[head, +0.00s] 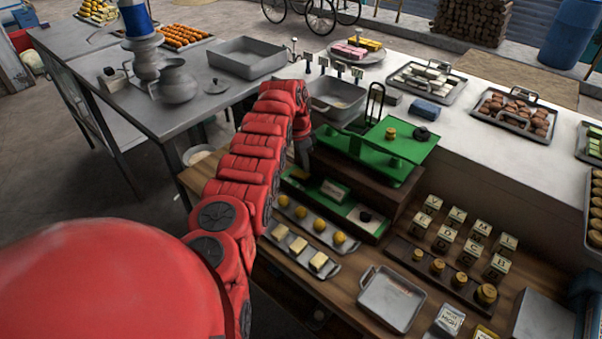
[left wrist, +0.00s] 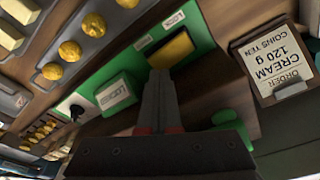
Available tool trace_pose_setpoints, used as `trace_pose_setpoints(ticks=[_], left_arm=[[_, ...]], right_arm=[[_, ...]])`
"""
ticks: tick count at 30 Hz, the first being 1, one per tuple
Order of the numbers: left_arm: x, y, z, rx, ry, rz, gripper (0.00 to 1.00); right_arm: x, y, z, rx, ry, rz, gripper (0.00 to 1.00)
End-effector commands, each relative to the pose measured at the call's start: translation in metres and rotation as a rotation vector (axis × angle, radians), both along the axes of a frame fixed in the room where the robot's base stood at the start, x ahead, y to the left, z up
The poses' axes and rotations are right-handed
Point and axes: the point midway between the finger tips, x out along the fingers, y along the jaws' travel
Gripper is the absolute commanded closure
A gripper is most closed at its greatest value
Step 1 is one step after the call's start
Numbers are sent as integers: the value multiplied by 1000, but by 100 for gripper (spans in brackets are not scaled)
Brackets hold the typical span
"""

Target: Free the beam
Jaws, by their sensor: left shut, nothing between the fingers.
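The green balance scale (head: 372,158) stands on a dark wooden block at the front counter, its beam partly hidden. A brass weight (head: 391,134) and a dark round piece (head: 421,133) sit on its top. In the left wrist view a yellow block (left wrist: 172,50) is set in a green panel (left wrist: 178,25) beside a LOCK label. My left gripper (left wrist: 160,74) is shut and empty, its fingertips at the near edge of the yellow block; I cannot tell whether they touch. In the head view my left gripper (head: 303,152) is mostly hidden behind my red arm. My right gripper is not in view.
A CREAM order card (left wrist: 280,55) stands to the right in the wrist view. Trays of yellow balls (head: 320,224) and butter blocks (head: 299,245) lie before the scale. Lettered blocks (head: 465,235), brass weights (head: 462,280) and a grey tray (head: 391,299) are to the right.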

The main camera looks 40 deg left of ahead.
Motion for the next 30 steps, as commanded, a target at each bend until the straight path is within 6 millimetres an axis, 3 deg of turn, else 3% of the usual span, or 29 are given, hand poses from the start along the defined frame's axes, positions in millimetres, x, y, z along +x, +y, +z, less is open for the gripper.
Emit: trace_pose_setpoints(ticks=[30], left_arm=[[0, 0, -8, 0, 0, 0, 100]], right_arm=[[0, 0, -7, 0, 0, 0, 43]])
